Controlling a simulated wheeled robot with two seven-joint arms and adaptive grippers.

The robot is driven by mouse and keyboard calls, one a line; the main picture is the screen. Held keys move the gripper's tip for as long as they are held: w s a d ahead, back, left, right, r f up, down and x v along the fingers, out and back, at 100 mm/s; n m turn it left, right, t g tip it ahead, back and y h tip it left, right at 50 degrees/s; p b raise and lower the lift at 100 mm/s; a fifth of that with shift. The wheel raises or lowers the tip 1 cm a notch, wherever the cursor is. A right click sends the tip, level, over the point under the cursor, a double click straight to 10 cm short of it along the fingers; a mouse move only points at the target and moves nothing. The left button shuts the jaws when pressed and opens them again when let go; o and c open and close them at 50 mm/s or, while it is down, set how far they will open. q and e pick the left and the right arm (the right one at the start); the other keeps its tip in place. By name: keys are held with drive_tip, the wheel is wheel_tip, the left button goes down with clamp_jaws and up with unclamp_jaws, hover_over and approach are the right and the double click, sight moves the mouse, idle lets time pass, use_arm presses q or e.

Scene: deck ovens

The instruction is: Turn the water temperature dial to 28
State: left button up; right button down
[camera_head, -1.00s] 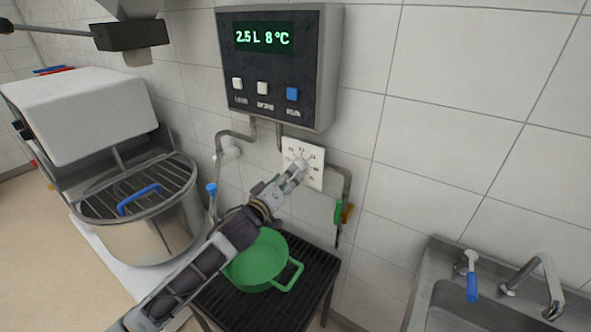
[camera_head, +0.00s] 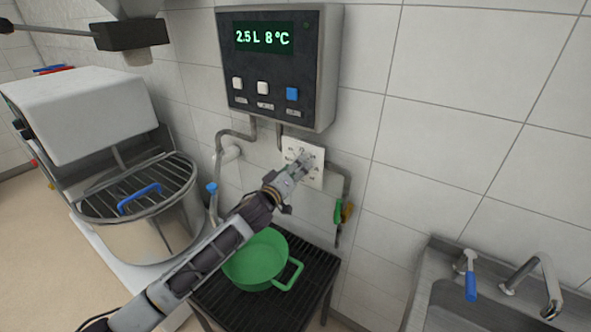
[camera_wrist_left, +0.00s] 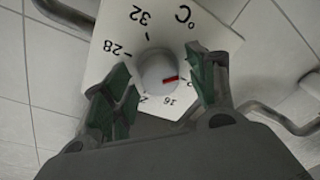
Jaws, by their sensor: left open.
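The white water temperature dial plate (camera_head: 317,178) is on the tiled wall below the control box, partly hidden by my left gripper (camera_head: 306,160). In the left wrist view the plate (camera_wrist_left: 118,30) appears turned, with 32, 28 and 16 readable and other numbers covered. My left gripper (camera_wrist_left: 162,88) is open, with one green-padded finger on each side of the knob. I cannot tell whether the pads touch it. My right gripper is not in view.
The control box (camera_head: 325,70) above reads 2.5 L 8 °C. Pipes (camera_head: 345,180) run beside the plate. A green pot (camera_head: 262,262) stands on a black rack below.

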use_arm(q)
drive_tip(key=shift+c, duration=0.5)
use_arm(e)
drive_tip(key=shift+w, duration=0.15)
use_arm(q)
drive_tip(key=c, duration=0.9)
drive_tip(key=shift+c, duration=0.2)
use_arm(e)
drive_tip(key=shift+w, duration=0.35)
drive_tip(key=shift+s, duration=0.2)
